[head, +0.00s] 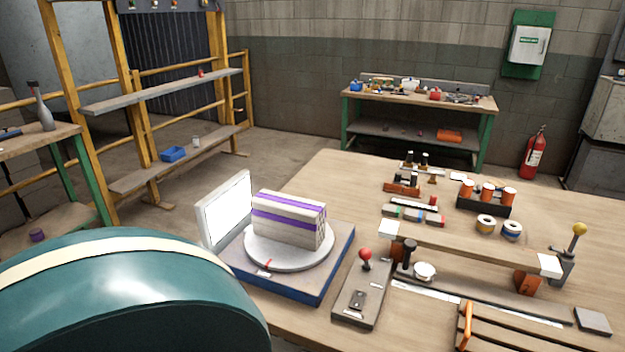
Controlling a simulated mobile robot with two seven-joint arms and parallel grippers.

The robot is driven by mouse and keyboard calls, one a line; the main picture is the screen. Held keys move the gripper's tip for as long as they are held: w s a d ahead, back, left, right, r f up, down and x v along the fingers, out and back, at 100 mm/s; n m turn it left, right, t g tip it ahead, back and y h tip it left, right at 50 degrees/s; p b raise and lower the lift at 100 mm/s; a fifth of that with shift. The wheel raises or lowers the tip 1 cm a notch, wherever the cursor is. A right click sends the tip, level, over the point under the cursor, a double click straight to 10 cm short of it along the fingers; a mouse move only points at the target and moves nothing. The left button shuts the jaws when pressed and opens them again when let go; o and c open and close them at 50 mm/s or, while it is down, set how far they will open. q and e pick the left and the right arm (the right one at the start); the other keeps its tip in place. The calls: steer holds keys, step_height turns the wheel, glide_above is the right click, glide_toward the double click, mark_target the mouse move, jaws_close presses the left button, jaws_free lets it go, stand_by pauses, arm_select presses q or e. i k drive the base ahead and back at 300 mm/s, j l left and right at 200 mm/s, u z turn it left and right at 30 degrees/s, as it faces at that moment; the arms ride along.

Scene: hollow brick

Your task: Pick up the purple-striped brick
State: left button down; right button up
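The purple-striped brick (289,220) is a pale block with two purple bands along its long side and top. It rests on a round light-grey turntable (262,257) with a small red mark at its front rim. The turntable sits on a blue-edged base (318,282) at the left part of the wooden table. A white lit panel (227,210) stands upright just left of the brick. Neither of my grippers shows in the head view. The brick's far side and its underside are hidden.
A grey box with a red-knobbed lever (365,256) stands right of the turntable. A raised wooden plank (465,246), orange cylinders (487,192), tape rolls (485,224) and a yellow-knobbed lever (578,230) fill the right side. A large teal rounded shape (130,300) covers the lower left.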

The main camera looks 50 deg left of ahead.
mark_target(299, 221)
steer(key=u, duration=1.8)
steer(key=i+j+z, duration=0.15)
steer(key=j, duration=0.15)
steer(key=i+j+z, duration=0.15)
steer(key=j, duration=0.2)
steer(key=j+z, duration=0.15)
steer(key=j, duration=0.15)
